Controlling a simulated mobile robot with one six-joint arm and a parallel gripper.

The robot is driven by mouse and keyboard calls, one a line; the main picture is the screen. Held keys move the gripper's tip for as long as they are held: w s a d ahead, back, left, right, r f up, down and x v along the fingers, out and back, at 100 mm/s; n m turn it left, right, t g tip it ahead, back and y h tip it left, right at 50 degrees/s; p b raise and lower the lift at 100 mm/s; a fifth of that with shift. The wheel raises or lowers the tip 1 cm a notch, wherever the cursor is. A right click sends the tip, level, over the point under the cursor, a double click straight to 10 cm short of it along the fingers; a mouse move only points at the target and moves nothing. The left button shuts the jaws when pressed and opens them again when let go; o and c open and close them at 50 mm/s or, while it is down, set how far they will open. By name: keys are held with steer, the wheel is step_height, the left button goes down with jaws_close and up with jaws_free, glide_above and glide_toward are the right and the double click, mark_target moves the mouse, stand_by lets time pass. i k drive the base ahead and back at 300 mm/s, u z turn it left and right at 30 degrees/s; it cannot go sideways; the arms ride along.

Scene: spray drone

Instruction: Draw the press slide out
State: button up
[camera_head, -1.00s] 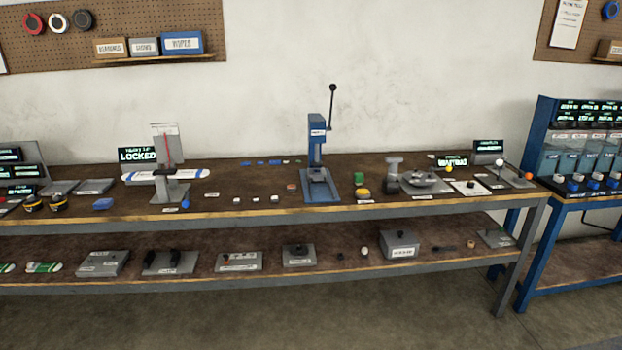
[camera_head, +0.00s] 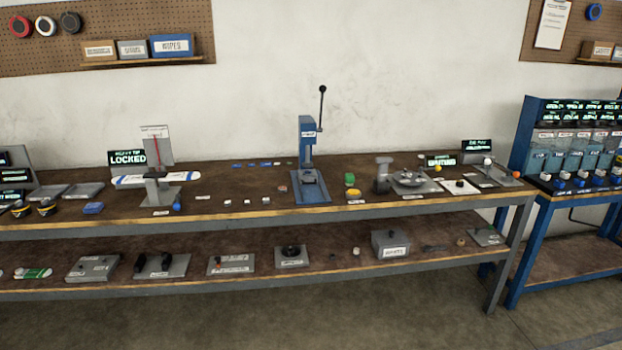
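The blue press (camera_head: 307,145) stands upright on the workbench, a little left of the middle of the head view. Its black lever with a round knob (camera_head: 322,89) points up on its right side. A small grey and dark slide (camera_head: 310,178) sits low at the front of the press, over its blue base plate (camera_head: 311,198). Whether the slide is in or out is too small to tell. My gripper is not in view.
The workbench (camera_head: 375,208) carries several small parts left of the press. A green piece (camera_head: 349,179) and a yellow piece (camera_head: 354,193) lie to its right. A grey turntable fixture (camera_head: 414,180) stands further right. Concrete floor (camera_head: 400,305) in front is clear.

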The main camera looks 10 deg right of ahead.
mark_target(313, 178)
steer(key=z, duration=0.05)
steer(key=i, duration=1)
steer(key=u, duration=0.05)
